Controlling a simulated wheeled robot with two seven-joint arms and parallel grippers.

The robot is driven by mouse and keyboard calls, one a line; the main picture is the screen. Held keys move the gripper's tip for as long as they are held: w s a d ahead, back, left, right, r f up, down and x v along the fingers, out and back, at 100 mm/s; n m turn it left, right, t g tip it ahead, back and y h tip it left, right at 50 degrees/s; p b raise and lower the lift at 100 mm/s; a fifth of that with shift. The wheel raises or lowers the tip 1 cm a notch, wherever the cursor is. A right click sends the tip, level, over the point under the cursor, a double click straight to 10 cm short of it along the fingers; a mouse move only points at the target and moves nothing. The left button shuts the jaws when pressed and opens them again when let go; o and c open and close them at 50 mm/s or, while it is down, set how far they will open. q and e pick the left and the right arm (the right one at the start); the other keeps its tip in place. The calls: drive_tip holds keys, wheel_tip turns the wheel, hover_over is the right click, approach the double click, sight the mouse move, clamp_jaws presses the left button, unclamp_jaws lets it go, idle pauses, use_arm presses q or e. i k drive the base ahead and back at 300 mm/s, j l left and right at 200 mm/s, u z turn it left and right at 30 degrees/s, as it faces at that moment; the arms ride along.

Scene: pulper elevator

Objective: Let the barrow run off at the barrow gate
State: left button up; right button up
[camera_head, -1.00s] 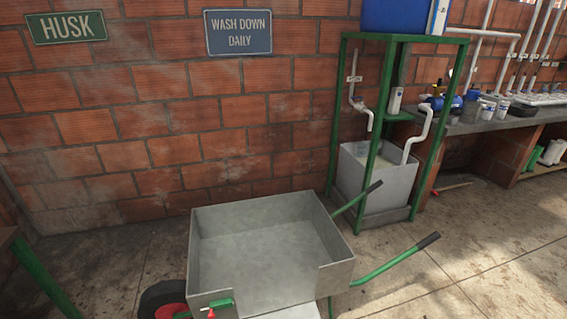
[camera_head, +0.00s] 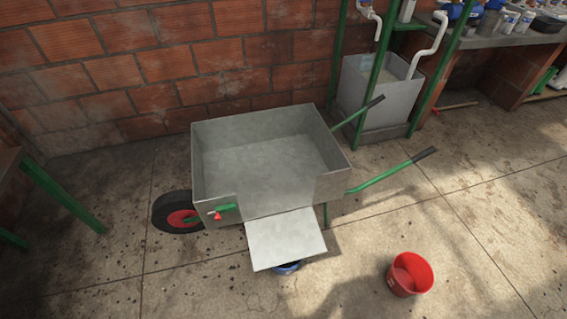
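A grey metal wheelbarrow (camera_head: 225,205) with green handles and a black wheel with a red hub stands on the floor in the middle of the head view. Its tray looks empty. The near wall has a low gap, and a pale flat chute plate (camera_head: 285,241) slopes out below it. A small green latch with a red knob (camera_head: 217,215) sits on the near wall, left of the gap. Part of a blue container (camera_head: 287,268) shows under the chute's lower edge; the rest is hidden. Neither gripper is in view.
A red bucket (camera_head: 409,274) stands on the floor at the right front. A green-legged frame (camera_head: 62,194) is at the left. A grey tank (camera_head: 374,97) stands by the brick wall behind the barrow.

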sight(276, 240)
drive_tip(key=i+l+u, duration=0.15)
drive_tip(key=l+u, duration=0.25)
drive_tip(key=i+l+u, duration=0.1)
drive_tip(key=l+u, duration=0.25)
drive_tip(key=l, duration=0.25)
drive_tip(key=l+u, duration=0.4)
drive_tip(key=l, duration=0.1)
